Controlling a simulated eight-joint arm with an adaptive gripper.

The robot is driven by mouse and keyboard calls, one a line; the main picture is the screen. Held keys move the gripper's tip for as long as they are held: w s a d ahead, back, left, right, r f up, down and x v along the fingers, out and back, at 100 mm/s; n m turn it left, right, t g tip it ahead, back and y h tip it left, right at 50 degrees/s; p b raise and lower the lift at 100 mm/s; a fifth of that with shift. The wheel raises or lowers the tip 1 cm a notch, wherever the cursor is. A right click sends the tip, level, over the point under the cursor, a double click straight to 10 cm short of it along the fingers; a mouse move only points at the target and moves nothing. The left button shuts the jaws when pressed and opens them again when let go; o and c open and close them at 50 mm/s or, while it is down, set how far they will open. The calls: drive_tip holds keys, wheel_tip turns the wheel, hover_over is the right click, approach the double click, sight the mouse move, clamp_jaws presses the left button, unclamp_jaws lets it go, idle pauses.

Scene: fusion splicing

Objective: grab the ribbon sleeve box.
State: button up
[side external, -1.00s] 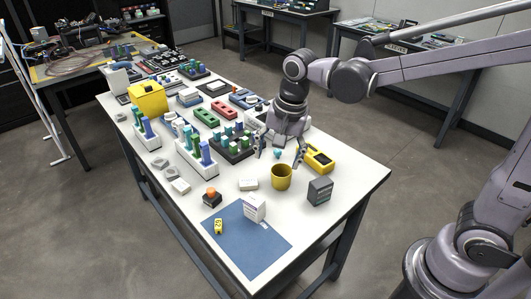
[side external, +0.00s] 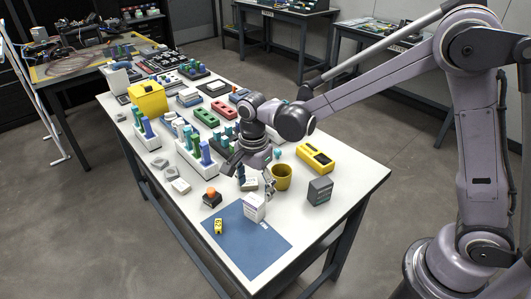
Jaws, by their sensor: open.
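A white upright box (side external: 254,207) with small printing stands at the back edge of the blue mat (side external: 245,245). I take it for the ribbon sleeve box, but its label is too small to read. My gripper (side external: 256,184) points down with its fingers spread, above and just behind this box. Nothing shows between the fingers. A low white box (side external: 249,185) lies behind, partly covered by the fingers.
A yellow cup (side external: 283,178) stands close to the right of my gripper, with a dark grey box (side external: 320,191) further right. A black block with an orange knob (side external: 212,198) is at left. A small yellow item (side external: 218,227) lies on the mat. Racks crowd the table behind.

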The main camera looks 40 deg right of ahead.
sight(254, 199)
drive_tip(key=shift+a+f, duration=0.15)
drive_tip(key=shift+f, duration=1.2)
drive_tip(key=shift+a+f, duration=0.1)
drive_tip(key=shift+f, duration=1.2)
drive_tip(key=c, duration=1.3)
